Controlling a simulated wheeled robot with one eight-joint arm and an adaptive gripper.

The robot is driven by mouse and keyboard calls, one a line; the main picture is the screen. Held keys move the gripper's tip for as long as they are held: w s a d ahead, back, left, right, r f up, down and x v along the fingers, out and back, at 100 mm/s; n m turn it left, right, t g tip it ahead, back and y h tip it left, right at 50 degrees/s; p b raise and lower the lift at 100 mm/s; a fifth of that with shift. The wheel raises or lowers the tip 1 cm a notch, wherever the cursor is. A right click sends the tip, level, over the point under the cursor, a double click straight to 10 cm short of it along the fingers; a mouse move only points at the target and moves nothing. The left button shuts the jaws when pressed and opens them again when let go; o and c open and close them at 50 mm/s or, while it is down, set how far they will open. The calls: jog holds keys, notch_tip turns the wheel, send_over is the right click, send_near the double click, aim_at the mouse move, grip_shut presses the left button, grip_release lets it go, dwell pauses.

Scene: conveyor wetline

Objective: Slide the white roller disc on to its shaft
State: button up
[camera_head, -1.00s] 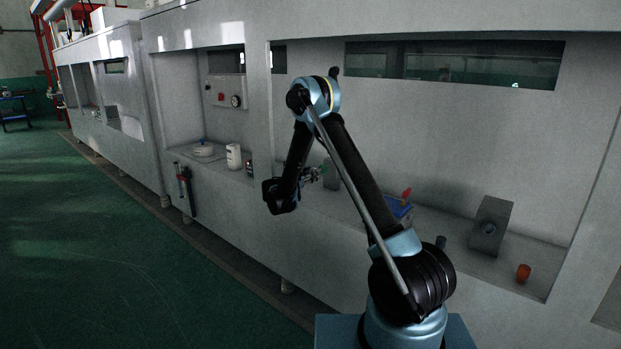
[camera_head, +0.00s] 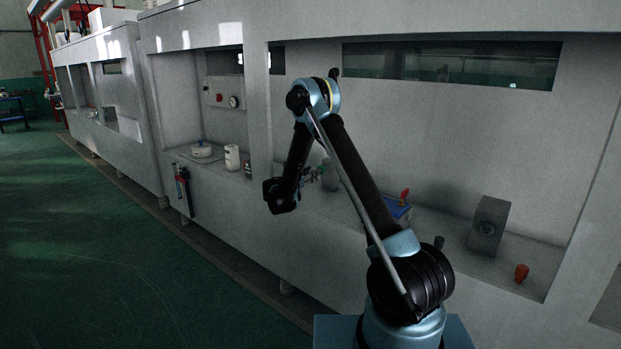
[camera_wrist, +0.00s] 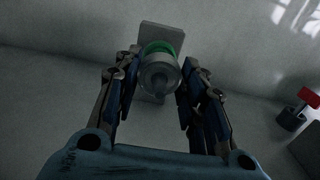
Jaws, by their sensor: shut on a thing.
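In the wrist view my gripper (camera_wrist: 160,66) is shut on the pale roller disc (camera_wrist: 157,78), with one finger on each side of it. The disc looks grey-white in the dim light, with a rounded piece at its centre. A green ring (camera_wrist: 157,47) shows just behind it, in front of an upright grey block (camera_wrist: 170,32). The shaft cannot be made out clearly, and I cannot tell whether the disc is around it. In the head view my gripper (camera_head: 311,174) is small, at the bay's ledge beside the grey block (camera_head: 330,178).
To the left stand a white canister (camera_head: 232,157) and a gauge panel (camera_head: 222,93). The bay's walls enclose the ledge.

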jog(key=shift+w+d, duration=0.25)
jog(key=o, duration=1)
